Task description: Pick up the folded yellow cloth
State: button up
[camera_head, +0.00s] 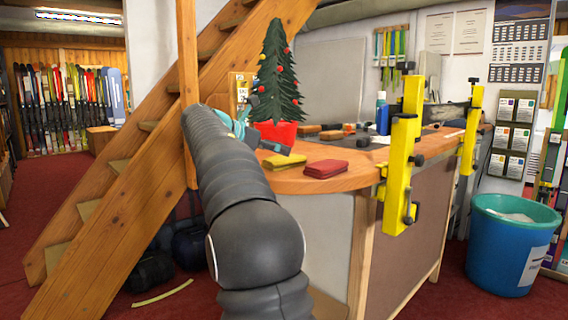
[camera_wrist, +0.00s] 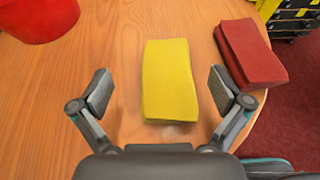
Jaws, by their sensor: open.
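The folded yellow cloth (camera_wrist: 169,80) lies flat on the wooden bench top (camera_wrist: 110,40), and its long side runs away from my gripper in the wrist view. In the head view the cloth (camera_head: 283,161) is near the rounded bench end. My gripper (camera_wrist: 161,92) is open, with one finger on either side of the cloth's near part and gaps between. Nothing is between the fingers that I can see as held. In the head view my gripper (camera_head: 262,140) is partly hidden by my own arm.
A folded red cloth (camera_wrist: 250,53) lies just right of the yellow one, close to the right finger; it also shows in the head view (camera_head: 325,169). A red pot (camera_wrist: 38,18) with a small decorated tree (camera_head: 277,75) stands behind. Yellow clamps (camera_head: 401,160) grip the bench edge.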

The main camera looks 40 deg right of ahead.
aim_at(290, 157)
jog(key=shift+s+f+b+x, duration=0.1)
jog(key=shift+f+b+x, duration=0.05)
jog(key=shift+x, duration=0.85)
jog(key=shift+s+f+b+x, duration=0.15)
jog(key=shift+x, duration=0.85)
jog(key=shift+s+f+b+x, duration=0.1)
jog(key=shift+f+b+x, duration=0.05)
jog(key=shift+x, duration=0.85)
jog(key=shift+a, duration=0.25)
jog(key=c, duration=1.1)
